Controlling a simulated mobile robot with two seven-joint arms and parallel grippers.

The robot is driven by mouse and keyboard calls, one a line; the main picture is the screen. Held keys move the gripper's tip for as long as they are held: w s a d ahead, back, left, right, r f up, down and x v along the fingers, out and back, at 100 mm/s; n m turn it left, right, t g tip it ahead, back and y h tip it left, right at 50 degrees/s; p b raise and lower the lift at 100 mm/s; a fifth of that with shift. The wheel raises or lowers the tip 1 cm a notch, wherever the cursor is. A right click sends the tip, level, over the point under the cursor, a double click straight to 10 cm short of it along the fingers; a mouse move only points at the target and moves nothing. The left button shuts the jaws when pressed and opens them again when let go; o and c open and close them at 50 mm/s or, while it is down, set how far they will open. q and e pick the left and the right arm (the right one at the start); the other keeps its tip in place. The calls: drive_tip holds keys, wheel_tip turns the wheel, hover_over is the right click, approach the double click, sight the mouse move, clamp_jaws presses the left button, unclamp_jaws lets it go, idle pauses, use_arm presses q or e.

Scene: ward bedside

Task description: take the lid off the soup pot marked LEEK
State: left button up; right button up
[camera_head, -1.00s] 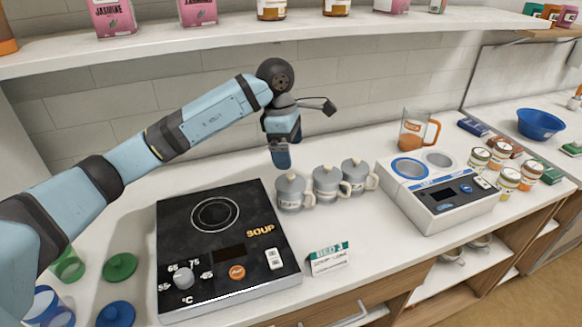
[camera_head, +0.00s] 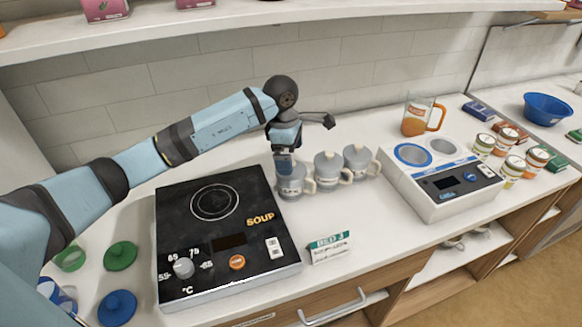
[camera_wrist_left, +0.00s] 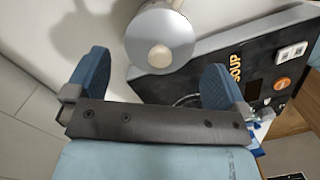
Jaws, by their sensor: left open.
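Three grey lidded pots stand in a row behind and right of the soup hob: a left pot (camera_head: 291,187), a middle pot (camera_head: 328,171) and a right pot (camera_head: 359,161). Their labels are too small to read, so I cannot tell which is LEEK. My left gripper (camera_head: 284,166) is over the left pot and partly hides its lid. In the left wrist view my left gripper (camera_wrist_left: 157,64) is open, with a grey round lid (camera_wrist_left: 152,32) and its pale knob (camera_wrist_left: 160,55) showing between and beyond the fingers. My right gripper is not in view.
The black SOUP hob (camera_head: 183,227) lies left of the pots, with a bed card (camera_head: 330,247) at its right. A white two-well warmer (camera_head: 443,205) and an orange jug (camera_head: 422,116) stand to the right. Green (camera_head: 120,255) and blue (camera_head: 117,307) lids lie at the left.

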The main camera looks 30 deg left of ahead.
use_arm(q)
wheel_tip(320, 180, down, 3)
drive_tip(key=shift+d+f, duration=0.1)
drive_tip(key=shift+d, duration=0.05)
drive_tip(key=shift+c, duration=0.5)
drive_tip(key=c, duration=0.6)
drive_tip(key=shift+o, duration=0.2)
wheel_tip(320, 180, up, 10)
drive_tip(key=shift+b, duration=0.45)
drive_tip(key=shift+d, duration=0.1)
